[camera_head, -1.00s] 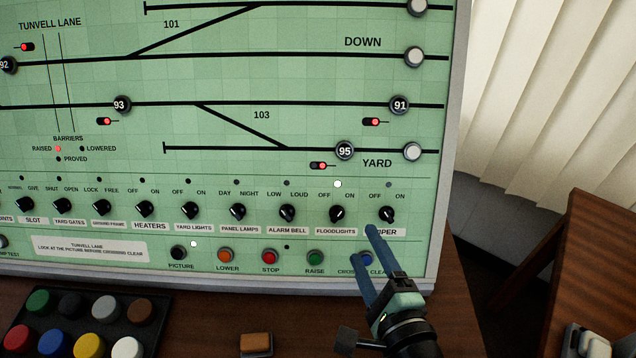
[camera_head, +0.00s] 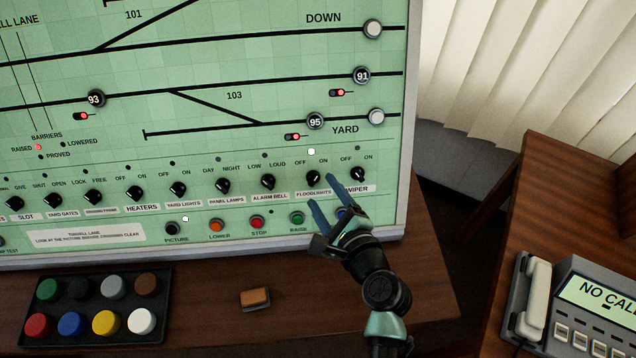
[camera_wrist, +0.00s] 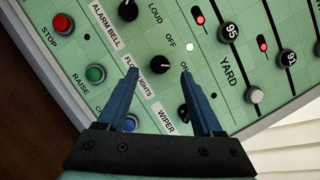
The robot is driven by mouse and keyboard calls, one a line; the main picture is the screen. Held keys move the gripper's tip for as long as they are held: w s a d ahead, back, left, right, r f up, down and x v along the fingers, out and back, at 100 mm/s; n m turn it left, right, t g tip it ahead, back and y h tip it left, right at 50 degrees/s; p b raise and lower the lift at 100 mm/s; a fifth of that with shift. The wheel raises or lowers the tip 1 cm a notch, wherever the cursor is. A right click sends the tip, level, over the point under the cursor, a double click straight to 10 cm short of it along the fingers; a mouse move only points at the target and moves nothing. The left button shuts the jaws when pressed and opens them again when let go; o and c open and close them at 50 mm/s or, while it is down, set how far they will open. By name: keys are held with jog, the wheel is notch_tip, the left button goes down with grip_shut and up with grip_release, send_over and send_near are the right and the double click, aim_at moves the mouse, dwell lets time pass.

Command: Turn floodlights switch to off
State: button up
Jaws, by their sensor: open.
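The floodlights switch (camera_head: 313,178) is a black rotary knob on the green panel, above its FLOODLIGHTS label and below OFF and ON. A white lamp (camera_head: 311,152) above it is lit. In the wrist view the floodlights knob (camera_wrist: 160,64) lies between and beyond the fingertips, its pointer toward the ON side. My gripper (camera_head: 324,191) is open, with its blue fingers reaching toward the panel just below the knob. In the wrist view my gripper (camera_wrist: 158,72) appears empty; contact with the knob cannot be told.
The wiper knob (camera_head: 358,175) is close on the right and the alarm bell knob (camera_head: 268,182) on the left. Push buttons, including green RAISE (camera_head: 297,218), sit below. A button tray (camera_head: 165,313) and telephone (camera_head: 535,298) stand away from my gripper.

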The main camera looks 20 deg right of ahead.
aim_at(315, 181)
jog(key=shift+x, duration=1.75)
grip_shut()
